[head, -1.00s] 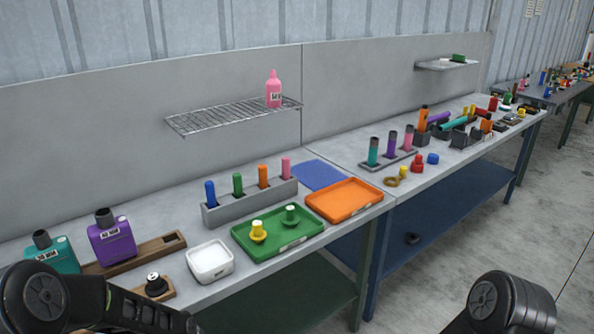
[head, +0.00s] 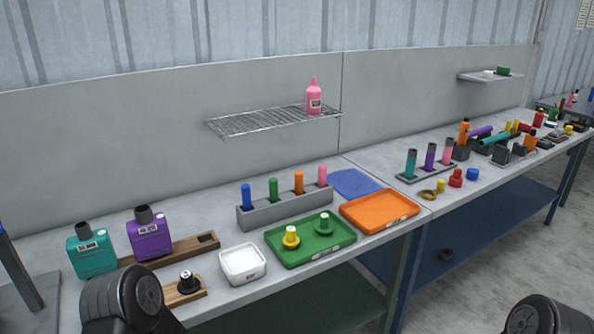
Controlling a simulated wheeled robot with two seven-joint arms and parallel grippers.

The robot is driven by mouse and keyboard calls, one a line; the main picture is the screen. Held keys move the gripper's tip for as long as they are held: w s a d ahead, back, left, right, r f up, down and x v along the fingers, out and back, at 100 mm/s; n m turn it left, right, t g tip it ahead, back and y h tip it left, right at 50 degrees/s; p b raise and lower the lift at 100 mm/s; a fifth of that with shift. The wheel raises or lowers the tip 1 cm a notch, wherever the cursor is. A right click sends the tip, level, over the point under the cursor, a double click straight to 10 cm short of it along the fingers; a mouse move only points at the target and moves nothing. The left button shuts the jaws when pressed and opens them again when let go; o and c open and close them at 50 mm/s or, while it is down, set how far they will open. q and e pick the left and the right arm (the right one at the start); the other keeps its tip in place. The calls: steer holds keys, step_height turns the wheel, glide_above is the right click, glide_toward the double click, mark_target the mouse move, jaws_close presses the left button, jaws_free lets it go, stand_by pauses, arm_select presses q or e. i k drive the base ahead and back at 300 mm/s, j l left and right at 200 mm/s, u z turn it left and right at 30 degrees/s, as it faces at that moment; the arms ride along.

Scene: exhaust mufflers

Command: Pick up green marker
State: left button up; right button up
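The green marker (head: 273,189) stands upright in a grey holder block (head: 287,210) on the near workbench. It is between a blue marker (head: 246,195) on its left and an orange marker (head: 299,182) on its right. A pink marker (head: 322,175) stands at the right end of the same holder. Dark parts of my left arm show at the bottom left and of my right arm at the bottom right. Neither gripper's fingers can be seen. Both arms are apart from the markers.
In front of the holder are a green tray (head: 311,252) with yellow and green pieces, a white tray (head: 243,263) and an orange tray (head: 379,210). Teal (head: 92,250) and purple (head: 149,234) bottles stand left. A wire shelf (head: 272,121) with a pink bottle (head: 314,97) hangs above.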

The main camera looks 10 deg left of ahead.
mark_target(273, 182)
steer(key=u, duration=2.15)
steer(key=z, duration=1.8)
steer(key=i+l+z, duration=0.1)
steer(key=i+z, duration=0.35)
steer(key=i, duration=0.15)
steer(key=i+z, duration=0.45)
steer(key=i, duration=0.15)
steer(key=j+z, duration=0.2)
steer(key=i+l, duration=0.05)
